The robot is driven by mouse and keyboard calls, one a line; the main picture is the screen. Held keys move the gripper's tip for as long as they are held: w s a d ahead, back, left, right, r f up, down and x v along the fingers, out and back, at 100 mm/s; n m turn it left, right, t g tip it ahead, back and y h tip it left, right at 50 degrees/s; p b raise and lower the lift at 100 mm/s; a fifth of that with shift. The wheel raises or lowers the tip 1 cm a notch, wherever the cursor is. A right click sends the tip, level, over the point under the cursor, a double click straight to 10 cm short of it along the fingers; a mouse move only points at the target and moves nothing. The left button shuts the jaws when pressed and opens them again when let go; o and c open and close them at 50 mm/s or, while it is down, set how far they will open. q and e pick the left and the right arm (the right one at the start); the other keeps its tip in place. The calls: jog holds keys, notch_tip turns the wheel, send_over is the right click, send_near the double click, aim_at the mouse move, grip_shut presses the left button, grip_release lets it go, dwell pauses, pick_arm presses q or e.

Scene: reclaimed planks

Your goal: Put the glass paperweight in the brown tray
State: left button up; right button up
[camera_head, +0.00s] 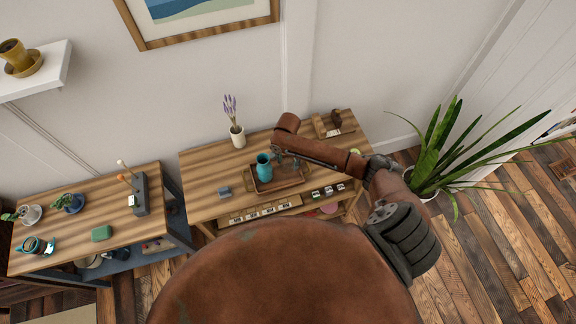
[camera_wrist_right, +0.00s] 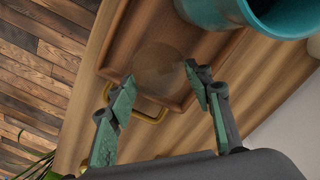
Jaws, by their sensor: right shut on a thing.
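The glass paperweight (camera_wrist_right: 158,68) is a clear, faintly tinted ball in the right wrist view, held between the fingertips of my right gripper (camera_wrist_right: 160,88). It cannot be made out in the head view. The brown tray (camera_head: 289,181) is on the wooden table in the head view, and its floor, rim and brass handle show behind the ball in the wrist view (camera_wrist_right: 122,45). My right gripper (camera_head: 284,160) is over the tray. I cannot tell whether the ball touches the tray floor. My left gripper is not in view.
A teal pitcher (camera_head: 264,168) stands at the tray's left part, close to my right gripper. A white vase with lavender (camera_head: 237,137) is behind it. A small blue-grey item (camera_head: 224,192) lies to the left. A wooden holder (camera_head: 326,126) is at back right.

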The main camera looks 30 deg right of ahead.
aim_at(288, 163)
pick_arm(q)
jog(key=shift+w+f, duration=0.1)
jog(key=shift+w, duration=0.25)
pick_arm(e)
jog(key=shift+w+f, duration=0.1)
jog(key=shift+f, duration=1.55)
jog(key=o, duration=1.1)
jog(key=shift+f, duration=0.15)
jog(key=shift+c, duration=0.2)
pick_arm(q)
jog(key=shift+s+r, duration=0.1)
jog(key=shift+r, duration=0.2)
pick_arm(e)
notch_tip(288, 163, up, 12)
